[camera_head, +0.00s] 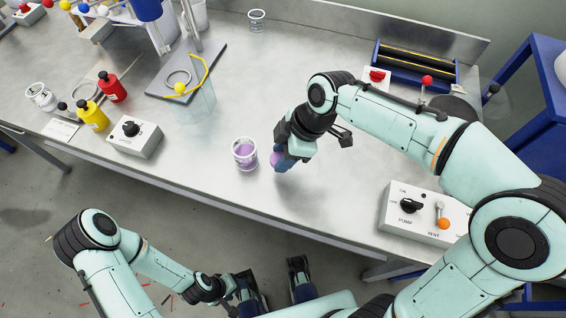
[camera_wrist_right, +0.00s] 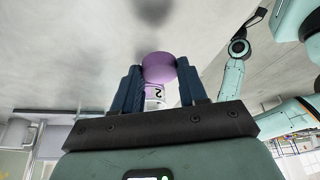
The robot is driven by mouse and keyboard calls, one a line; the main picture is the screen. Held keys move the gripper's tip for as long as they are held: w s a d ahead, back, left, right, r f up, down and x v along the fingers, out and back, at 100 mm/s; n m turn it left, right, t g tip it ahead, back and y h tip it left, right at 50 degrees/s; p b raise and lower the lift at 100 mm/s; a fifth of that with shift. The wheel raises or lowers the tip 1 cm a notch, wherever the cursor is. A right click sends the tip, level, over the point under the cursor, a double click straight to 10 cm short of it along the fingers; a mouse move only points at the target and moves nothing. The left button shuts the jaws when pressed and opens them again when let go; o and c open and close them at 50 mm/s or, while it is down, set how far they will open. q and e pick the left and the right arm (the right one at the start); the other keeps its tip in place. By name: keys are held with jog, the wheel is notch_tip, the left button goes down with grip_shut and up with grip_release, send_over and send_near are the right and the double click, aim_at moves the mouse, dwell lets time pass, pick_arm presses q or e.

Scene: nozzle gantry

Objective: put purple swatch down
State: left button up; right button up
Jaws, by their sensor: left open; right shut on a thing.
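The purple swatch (camera_wrist_right: 158,67), a round purple disc, is between the fingertips of my right gripper (camera_wrist_right: 160,88) in the right wrist view. In the head view the swatch (camera_head: 287,163) is partly hidden by the fingers of my right gripper (camera_head: 283,160). My right gripper is shut on it, over the front part of the metal bench (camera_head: 330,205). I cannot tell whether the swatch touches the bench. My left gripper (camera_head: 275,284) is open and empty, in front of the bench edge.
A clear cup of purple liquid (camera_head: 244,156) stands just left of my right gripper. The pump and vent box (camera_head: 410,220) is at right, and a white knob box (camera_head: 134,137) at left. Red (camera_head: 111,88) and yellow (camera_head: 93,116) bottles stand further left. The bench centre is mostly clear.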

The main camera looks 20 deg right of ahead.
jog(key=shift+f+b, duration=0.4)
jog(key=shift+f, duration=1.8)
jog(key=o, duration=0.6)
jog(key=shift+f, duration=0.15)
jog(key=o, duration=0.4)
jog(key=shift+o, duration=0.2)
jog(key=p+v, duration=0.2)
jog(key=v, duration=1)
jog(key=shift+r, duration=0.2)
